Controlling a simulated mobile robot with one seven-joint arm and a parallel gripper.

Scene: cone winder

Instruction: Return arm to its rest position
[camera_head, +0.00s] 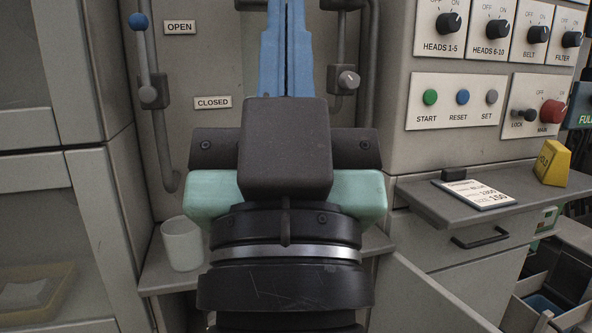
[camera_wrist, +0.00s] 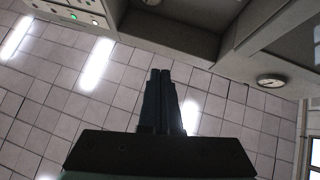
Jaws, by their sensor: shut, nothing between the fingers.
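My gripper (camera_head: 287,45) stands upright in the middle of the head view, in front of the grey machine. Its two long blue fingers point up and lie side by side with only a thin dark line between them. It is shut and empty. In the wrist view the dark fingers (camera_wrist: 160,90) are together and point at the tiled ceiling (camera_wrist: 50,100). The black and mint-green wrist (camera_head: 285,190) hides part of the machine behind it.
A lever with a blue knob (camera_head: 139,22) stands at left beside OPEN and CLOSED labels. A white cup (camera_head: 182,244) sits on a low ledge. At right are knob panels (camera_head: 458,102) and a shelf (camera_head: 425,203) with a card (camera_head: 474,194) and a yellow block (camera_head: 552,163).

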